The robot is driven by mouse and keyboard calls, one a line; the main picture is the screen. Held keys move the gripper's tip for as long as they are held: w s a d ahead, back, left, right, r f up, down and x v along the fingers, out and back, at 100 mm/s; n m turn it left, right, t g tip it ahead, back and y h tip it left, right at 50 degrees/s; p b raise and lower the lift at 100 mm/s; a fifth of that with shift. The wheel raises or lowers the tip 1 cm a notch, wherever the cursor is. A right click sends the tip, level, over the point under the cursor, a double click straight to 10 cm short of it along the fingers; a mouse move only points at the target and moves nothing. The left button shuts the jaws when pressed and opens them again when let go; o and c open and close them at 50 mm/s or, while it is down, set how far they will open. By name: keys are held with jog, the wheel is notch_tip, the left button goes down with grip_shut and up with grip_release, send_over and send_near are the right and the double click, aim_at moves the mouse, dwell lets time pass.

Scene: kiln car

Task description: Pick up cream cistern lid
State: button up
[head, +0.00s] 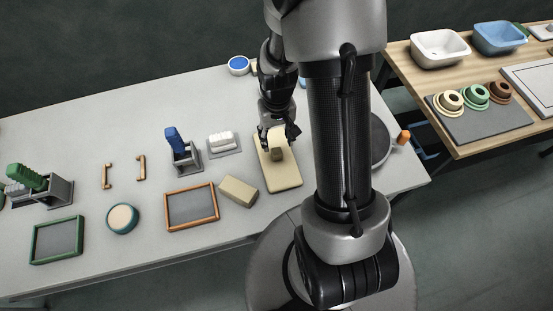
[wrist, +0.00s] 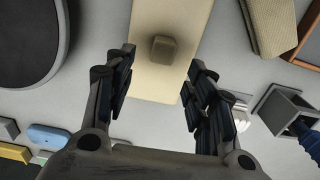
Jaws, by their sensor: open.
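The cream cistern lid (head: 284,178) lies flat on the grey table in the head view, a long rounded slab with a small block-shaped knob on top. In the wrist view the lid (wrist: 150,84) runs from the top edge down between my fingers, and its knob (wrist: 163,49) shows just beyond the fingertips. My gripper (head: 279,135) is above the lid, over its far half near the knob. In the wrist view my gripper (wrist: 160,62) is open, with one finger to each side of the lid and nothing held. The height gap to the knob is hard to judge.
A beige block (head: 238,191) lies left of the lid, beside an orange-framed panel (head: 191,207). A grey holder with a blue-handled tool (head: 175,143) and a white ridged piece (head: 221,141) stand further left. A dark round disc (head: 379,140) lies to the right, partly behind my arm.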

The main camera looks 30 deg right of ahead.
aim_at(277, 151)
jog(key=f+b, duration=0.1)
jog(key=f, duration=0.1)
jog(key=f+b, duration=0.1)
jog(key=f, duration=0.1)
jog(key=f+b, duration=0.1)
jog(key=f, duration=0.1)
jog(key=shift+s+a+f, duration=0.2)
jog(key=shift+s+f, duration=0.15)
jog(key=shift+f, duration=0.05)
jog(key=shift+r, duration=0.1)
jog(key=shift+c, duration=0.4)
grip_shut()
